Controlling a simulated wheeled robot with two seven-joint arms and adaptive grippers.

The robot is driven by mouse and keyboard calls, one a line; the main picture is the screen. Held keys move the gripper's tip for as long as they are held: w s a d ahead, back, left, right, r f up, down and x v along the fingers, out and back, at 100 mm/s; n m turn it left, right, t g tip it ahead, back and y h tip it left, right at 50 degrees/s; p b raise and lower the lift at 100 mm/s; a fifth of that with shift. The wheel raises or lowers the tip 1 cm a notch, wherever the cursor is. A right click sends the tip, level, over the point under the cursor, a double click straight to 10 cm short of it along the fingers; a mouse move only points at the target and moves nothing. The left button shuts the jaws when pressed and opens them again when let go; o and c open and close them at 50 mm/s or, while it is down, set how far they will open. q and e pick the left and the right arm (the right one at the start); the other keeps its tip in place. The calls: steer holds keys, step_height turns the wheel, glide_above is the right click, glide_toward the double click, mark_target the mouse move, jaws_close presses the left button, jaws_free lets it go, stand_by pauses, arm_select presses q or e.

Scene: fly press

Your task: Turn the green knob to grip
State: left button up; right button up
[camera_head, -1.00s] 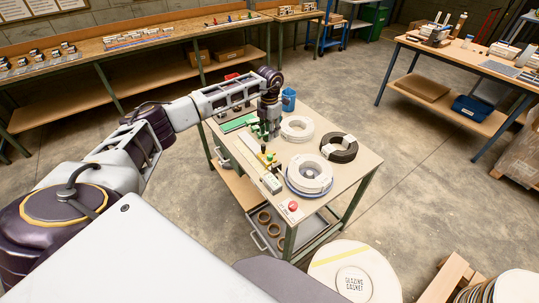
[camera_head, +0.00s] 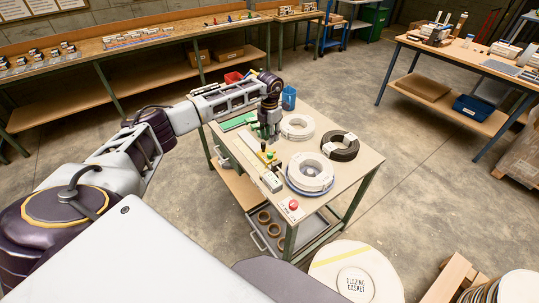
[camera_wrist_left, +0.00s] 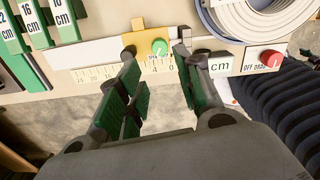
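The green knob (camera_wrist_left: 160,47) is a small round knob on a yellow block (camera_wrist_left: 150,36) that sits across a white ruler strip (camera_wrist_left: 95,50). In the head view the knob (camera_head: 271,155) shows small, just in front of my left gripper (camera_head: 269,138). In the left wrist view my left gripper (camera_wrist_left: 155,54) is open, with its green-padded fingers apart and empty. The knob appears between and slightly beyond the fingertips. I cannot tell any contact. The knob's marking is too small to read. My right gripper is not in view.
A red button (camera_wrist_left: 270,58) and a "cm" display box (camera_wrist_left: 219,65) are right of the knob. Green length blocks (camera_wrist_left: 35,22) lie left. White coils (camera_head: 298,127) and a black coil (camera_head: 341,147) lie on the table (camera_head: 345,180). A blue cup (camera_head: 289,98) stands behind.

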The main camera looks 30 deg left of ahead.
mark_target(270, 154)
arm_select(q)
steer(key=shift+f+b, duration=0.75)
steer(key=shift+f, duration=0.65)
steer(key=shift+f+b, duration=0.55)
steer(key=shift+f, duration=0.35)
steer(key=shift+f+b, duration=0.75)
steer(key=shift+f, duration=0.4)
steer(key=shift+f+b, duration=0.85)
steer(key=shift+f, duration=0.9)
steer(key=c, duration=0.7)
steer(key=shift+c, duration=0.2)
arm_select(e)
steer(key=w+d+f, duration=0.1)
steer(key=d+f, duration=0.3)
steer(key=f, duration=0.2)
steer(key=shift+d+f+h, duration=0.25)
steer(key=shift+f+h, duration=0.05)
